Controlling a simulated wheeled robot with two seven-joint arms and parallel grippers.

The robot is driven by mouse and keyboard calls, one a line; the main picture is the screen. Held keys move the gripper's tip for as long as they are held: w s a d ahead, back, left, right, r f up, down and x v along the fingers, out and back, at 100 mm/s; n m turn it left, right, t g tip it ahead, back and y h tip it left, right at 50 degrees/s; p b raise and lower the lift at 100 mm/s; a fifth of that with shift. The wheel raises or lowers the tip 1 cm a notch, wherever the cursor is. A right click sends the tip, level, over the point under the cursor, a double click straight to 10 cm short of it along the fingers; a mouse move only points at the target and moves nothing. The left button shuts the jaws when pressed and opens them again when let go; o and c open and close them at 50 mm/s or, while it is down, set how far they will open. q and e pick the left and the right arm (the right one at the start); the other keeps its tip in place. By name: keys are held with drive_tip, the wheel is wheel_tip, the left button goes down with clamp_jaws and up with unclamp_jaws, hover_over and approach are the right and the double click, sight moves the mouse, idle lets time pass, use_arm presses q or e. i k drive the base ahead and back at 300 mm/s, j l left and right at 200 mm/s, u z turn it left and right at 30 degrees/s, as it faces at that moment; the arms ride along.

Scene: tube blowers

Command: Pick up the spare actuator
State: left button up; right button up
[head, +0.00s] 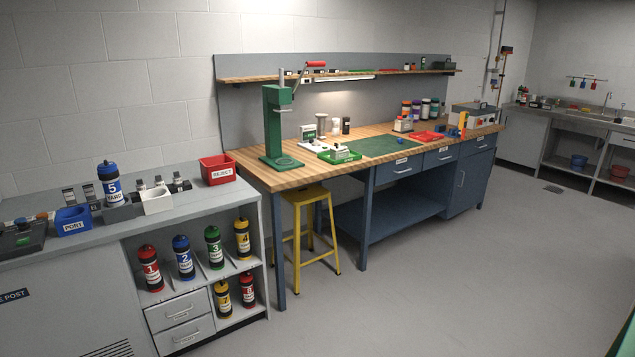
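I cannot tell from the head view which item is the spare actuator; none carries a readable label with that name. Neither of my grippers is in view.
A blue PORT bin (73,220) and red REJECT bin (217,170) sit on the counter. A wooden workbench (290,178) carries a green press (275,125), trays and small parts. A yellow stool (310,195) stands partly under it. The grey floor (440,270) is clear.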

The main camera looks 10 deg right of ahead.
sight(343, 152)
drive_tip(key=i+l+z, duration=0.15)
drive_tip(key=i+z, duration=0.15)
drive_tip(key=i, duration=0.85)
drive_tip(key=i+j+z, duration=0.25)
drive_tip(key=i, duration=0.85)
drive_tip(key=i+l+u, duration=0.35)
drive_tip(key=i+u, duration=0.15)
drive_tip(key=i, duration=0.3)
drive_tip(key=i+l+u, duration=0.45)
drive_tip(key=i+l, duration=0.2)
drive_tip(key=i+l+u, duration=0.5)
drive_tip(key=i+l, duration=0.2)
drive_tip(key=l, duration=0.2)
